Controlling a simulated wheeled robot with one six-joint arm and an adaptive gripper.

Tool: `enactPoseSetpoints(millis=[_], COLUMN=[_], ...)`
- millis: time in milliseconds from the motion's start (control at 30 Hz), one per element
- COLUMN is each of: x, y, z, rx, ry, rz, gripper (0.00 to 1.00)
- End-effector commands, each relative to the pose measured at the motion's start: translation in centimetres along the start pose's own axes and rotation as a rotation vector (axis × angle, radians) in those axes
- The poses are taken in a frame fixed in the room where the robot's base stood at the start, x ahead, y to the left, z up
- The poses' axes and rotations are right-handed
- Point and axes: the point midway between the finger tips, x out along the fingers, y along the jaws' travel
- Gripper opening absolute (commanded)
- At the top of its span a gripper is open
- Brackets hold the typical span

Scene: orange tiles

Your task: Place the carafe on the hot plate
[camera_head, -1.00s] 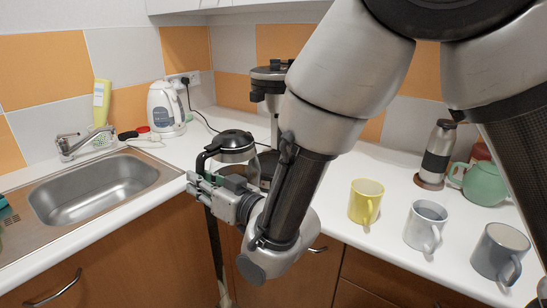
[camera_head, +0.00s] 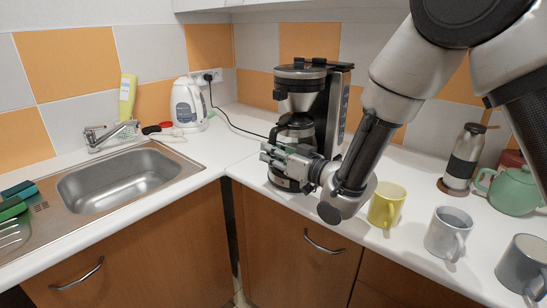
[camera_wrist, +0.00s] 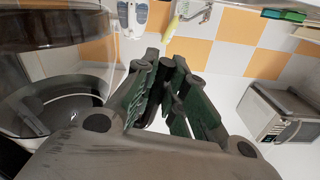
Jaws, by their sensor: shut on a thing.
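The carafe (camera_head: 296,126) is glass with a dark band and lid. It stands upright at the front of the black and silver coffee maker (camera_head: 303,75), under its filter housing. My gripper (camera_head: 276,156) is shut on the carafe's dark handle, in front of the machine. In the wrist view, the glass carafe (camera_wrist: 45,60) fills the left side and the green finger pads (camera_wrist: 170,98) close around the dark handle. The hot plate is mostly hidden by my gripper and the carafe; I cannot tell whether the carafe touches it.
A yellow mug (camera_head: 386,207), a white mug (camera_head: 448,233) and a grey mug (camera_head: 522,265) stand on the right counter. A metal flask (camera_head: 463,160) and green teapot (camera_head: 514,191) are behind them. The sink (camera_head: 118,180) and white kettle (camera_head: 188,104) are at left.

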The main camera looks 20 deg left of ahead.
Motion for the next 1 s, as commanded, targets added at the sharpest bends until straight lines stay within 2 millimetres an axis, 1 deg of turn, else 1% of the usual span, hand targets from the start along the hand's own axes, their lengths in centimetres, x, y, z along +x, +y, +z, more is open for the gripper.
enactPoseSetpoints(millis=[33, 100, 133, 500, 533, 633, 667, 1000], x=[0.0, 0.1, 0.1, 0.1, 0.0, 0.0, 0.0, 0.0], y=[1.1, 1.0, 1.0, 1.1, 1.1, 1.1, 1.1, 1.1], z=[-0.3, 0.9, 1.1, 1.5, 1.7, 1.6, 1.6, 1.4], rx=[-0.002, -0.001, -0.001, -0.001, 0.000, 0.000, 0.000, 0.000], ry=[0.005, -0.002, 0.000, 0.002, -0.001, -0.001, -0.001, 0.000], rz=[0.004, -0.001, -0.001, -0.001, 0.000, 0.000, 0.000, 0.000], gripper=[0.00, 0.00, 0.00, 0.00, 0.15, 0.33, 0.35, 0.35])
